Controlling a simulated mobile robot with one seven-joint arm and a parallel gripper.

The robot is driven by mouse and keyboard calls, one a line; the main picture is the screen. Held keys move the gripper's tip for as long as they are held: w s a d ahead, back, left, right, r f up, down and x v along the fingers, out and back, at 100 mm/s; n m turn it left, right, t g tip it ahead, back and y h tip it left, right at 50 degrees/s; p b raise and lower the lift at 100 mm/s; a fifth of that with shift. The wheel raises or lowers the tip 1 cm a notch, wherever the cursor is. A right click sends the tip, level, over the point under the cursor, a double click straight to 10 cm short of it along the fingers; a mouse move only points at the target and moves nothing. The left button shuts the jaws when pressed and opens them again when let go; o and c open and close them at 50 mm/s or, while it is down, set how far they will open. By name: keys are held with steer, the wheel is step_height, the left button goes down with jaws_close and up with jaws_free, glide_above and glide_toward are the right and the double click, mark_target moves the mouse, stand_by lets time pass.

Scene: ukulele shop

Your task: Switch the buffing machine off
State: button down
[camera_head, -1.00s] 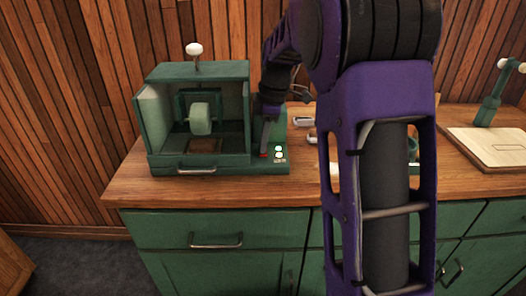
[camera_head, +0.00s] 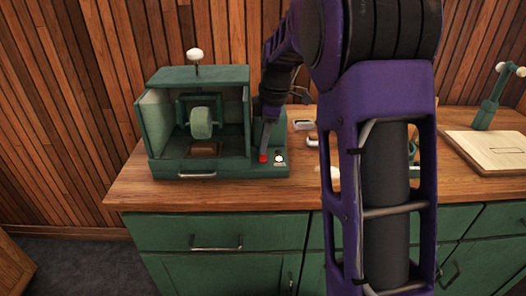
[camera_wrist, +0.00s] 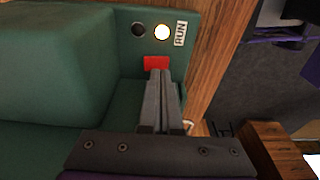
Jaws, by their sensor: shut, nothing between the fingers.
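The green buffing machine (camera_head: 170,165) stands on the wooden counter, its open hood showing a pale wheel (camera_head: 201,122). At its front right is a red switch (camera_head: 263,158), also in the wrist view (camera_wrist: 156,63). Beside it are a lit lamp (camera_wrist: 162,32) next to a "RUN" label (camera_wrist: 180,34) and a dark lamp (camera_wrist: 138,29). My gripper (camera_wrist: 160,74) is shut and empty. Its fingertips are right at the red switch and appear to touch it, hiding its near edge. In the head view my gripper (camera_head: 265,149) comes down from above and behind the switch.
The wooden counter (camera_head: 225,194) has green drawers below. A pale board (camera_head: 490,150) with a green stand (camera_head: 490,110) lies at the right. Small items behind my arm are partly hidden. A wood-slat wall (camera_head: 90,90) rises close behind the machine.

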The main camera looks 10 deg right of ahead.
mark_target(263, 158)
steer(key=shift+r+p, duration=1.85)
steer(key=shift+r, duration=0.8)
